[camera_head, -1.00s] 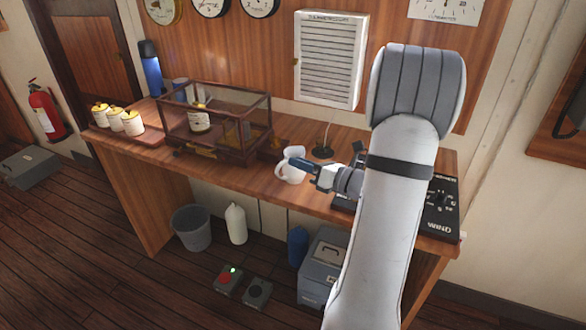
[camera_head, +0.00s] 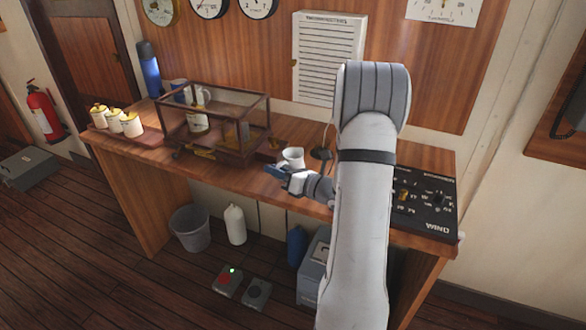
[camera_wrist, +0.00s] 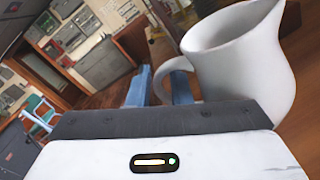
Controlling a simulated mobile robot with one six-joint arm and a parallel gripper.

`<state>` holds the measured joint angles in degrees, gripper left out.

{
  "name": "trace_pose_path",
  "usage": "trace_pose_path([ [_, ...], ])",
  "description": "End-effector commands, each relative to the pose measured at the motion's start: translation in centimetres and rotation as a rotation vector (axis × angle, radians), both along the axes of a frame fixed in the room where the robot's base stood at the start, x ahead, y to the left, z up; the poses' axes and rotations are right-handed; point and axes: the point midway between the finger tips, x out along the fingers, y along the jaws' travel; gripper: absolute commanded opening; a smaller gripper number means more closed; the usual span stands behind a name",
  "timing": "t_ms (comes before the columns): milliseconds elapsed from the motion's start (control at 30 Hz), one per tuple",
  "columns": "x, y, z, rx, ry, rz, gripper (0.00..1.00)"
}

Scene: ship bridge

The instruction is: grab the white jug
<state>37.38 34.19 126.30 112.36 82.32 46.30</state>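The white jug (camera_head: 293,155) stands on the wooden desk, to the right of the glass case. In the wrist view the jug (camera_wrist: 240,60) fills the upper right, with its loop handle towards the left. My gripper (camera_head: 274,171) is in front of the jug, low over the desk, and covers its lower part in the head view. In the wrist view my gripper's two blue fingers (camera_wrist: 158,88) are apart. The handle's outer bar appears between them, and the right finger shows through the loop. Whether a finger touches the handle I cannot tell.
A glass case (camera_head: 215,120) stands left of the jug. Several lidded white jars (camera_head: 131,124) sit on a wooden tray at the left end. A blue flask (camera_head: 149,70) stands behind. A black control panel (camera_head: 425,205) is on the right, past my arm. Bare desk lies before the jug.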

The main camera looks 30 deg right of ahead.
Motion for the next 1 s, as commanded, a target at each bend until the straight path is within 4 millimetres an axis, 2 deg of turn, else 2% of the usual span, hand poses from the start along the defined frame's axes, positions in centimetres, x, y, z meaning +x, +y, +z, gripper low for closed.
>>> trace_pose_path([
  [167,-0.01,0.02,-0.01,0.000,0.000,0.000,0.17],
  [400,-0.03,0.03,-0.01,0.000,0.000,0.001,0.00],
  [1000,-0.02,0.10,0.05,0.000,0.000,0.002,0.00],
])
